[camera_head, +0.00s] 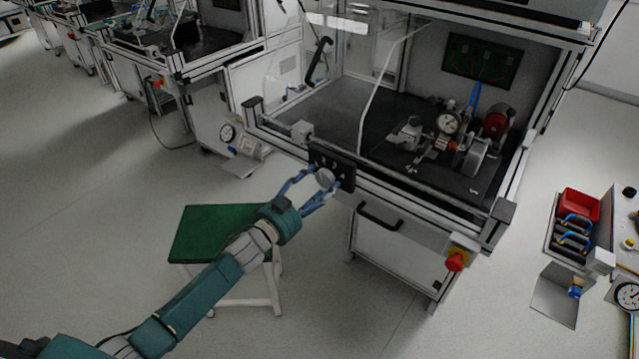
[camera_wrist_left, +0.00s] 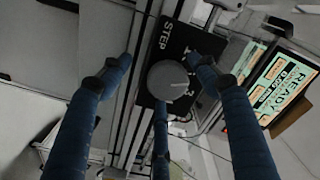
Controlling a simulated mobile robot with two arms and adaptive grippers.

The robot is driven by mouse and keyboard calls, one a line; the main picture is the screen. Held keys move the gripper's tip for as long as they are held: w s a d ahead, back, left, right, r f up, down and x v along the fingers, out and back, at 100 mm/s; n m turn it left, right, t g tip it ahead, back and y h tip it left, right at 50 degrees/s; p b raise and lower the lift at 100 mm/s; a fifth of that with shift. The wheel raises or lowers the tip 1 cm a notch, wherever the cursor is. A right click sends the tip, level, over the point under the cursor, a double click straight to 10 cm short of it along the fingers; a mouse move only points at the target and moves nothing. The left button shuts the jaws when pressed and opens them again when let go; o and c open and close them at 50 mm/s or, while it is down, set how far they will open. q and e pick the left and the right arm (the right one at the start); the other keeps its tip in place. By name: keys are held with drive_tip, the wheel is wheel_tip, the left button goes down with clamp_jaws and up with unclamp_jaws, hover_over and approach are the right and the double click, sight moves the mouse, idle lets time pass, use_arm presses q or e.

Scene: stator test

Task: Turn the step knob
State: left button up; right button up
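The step knob (camera_head: 324,178) is a round grey dial on a black panel (camera_head: 345,172) at the front edge of the test bench. In the left wrist view the knob (camera_wrist_left: 168,80) has a white pointer mark, and the panel (camera_wrist_left: 181,38) reads "STEP". My left gripper (camera_head: 318,187) is open in front of the panel, its blue fingers spread around the knob. In the left wrist view, one finger of the gripper (camera_wrist_left: 160,66) is on each side and a third lies below the knob. Gaps show beside the side fingers; contact by the third is unclear. My right gripper is out of view.
A bench handle (camera_head: 379,216) and a red emergency button (camera_head: 455,261) sit on the front, right of the panel. A green-topped stool (camera_head: 212,232) stands below my left arm. A screen reading "READY" (camera_wrist_left: 283,84) is at right in the wrist view.

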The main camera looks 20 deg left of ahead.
use_arm(q)
drive_tip(key=shift+r, duration=0.25)
drive_tip(key=v, duration=1.2)
drive_tip(key=shift+a+f, duration=0.1)
drive_tip(key=shift+f, duration=0.05)
